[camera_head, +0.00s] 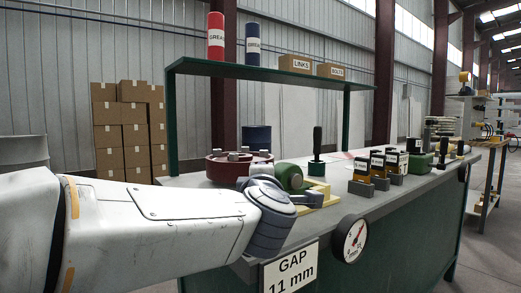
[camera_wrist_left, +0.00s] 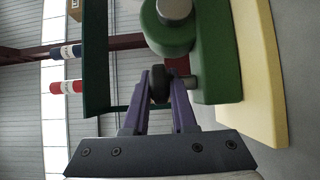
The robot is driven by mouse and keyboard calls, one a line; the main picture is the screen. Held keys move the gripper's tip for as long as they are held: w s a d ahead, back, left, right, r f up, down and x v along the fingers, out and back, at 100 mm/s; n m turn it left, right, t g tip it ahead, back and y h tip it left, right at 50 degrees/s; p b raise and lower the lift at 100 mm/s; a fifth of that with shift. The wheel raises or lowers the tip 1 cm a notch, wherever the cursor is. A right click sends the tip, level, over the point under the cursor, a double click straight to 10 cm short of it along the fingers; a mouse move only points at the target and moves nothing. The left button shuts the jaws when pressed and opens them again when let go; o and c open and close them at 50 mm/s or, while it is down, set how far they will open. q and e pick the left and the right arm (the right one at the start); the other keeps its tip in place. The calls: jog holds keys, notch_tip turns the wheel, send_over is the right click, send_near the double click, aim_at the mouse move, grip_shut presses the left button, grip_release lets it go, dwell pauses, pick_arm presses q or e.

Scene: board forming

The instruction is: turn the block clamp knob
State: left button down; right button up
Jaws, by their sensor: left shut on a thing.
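The green block clamp (camera_head: 290,178) sits on a yellow base (camera_head: 318,199) on the bench, partly hidden behind my left arm in the head view. In the left wrist view the green body (camera_wrist_left: 213,60) fills the upper right, beside the yellow base (camera_wrist_left: 262,70). A small dark knob (camera_wrist_left: 159,88) sticks out from the green body on a short grey shaft (camera_wrist_left: 188,82). My left gripper (camera_wrist_left: 163,84) has its purple fingers on both sides of the knob and is shut on it. My right gripper is not in view.
A dark red round fixture (camera_head: 222,168) stands just behind my left wrist. A black-handled tool (camera_head: 317,142) and several labelled blocks (camera_head: 362,184) stand to the right. A green shelf (camera_head: 270,73) spans above the bench. A gauge (camera_head: 350,239) hangs on the bench's front edge.

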pick_arm(q)
jog(key=n+g+y+p, duration=0.1)
jog(key=n+y+p, duration=0.2)
jog(key=y, duration=0.1)
jog(key=n+g+y+p, duration=0.1)
jog(key=n+y+p, duration=0.2)
jog(key=y, duration=0.2)
jog(key=shift+w+r+g+y, duration=0.1)
jog(key=shift+r+g+y, duration=0.1)
jog(key=shift+g+y, duration=0.15)
jog(key=n+g+y+p, duration=0.3)
jog(key=n+g+y, duration=0.1)
jog(key=shift+a+p, duration=0.1)
jog(key=shift+p, duration=0.25)
jog(key=shift+f+n+g+y+p, duration=0.1)
jog(key=shift+n+g+y+p, duration=0.45)
jog(key=shift+n+g+y, duration=0.15)
jog(key=shift+a+f, duration=0.1)
jog(key=c, duration=0.7)
grip_release()
jog(key=shift+a, duration=0.1)
jog(key=shift+d, duration=0.2)
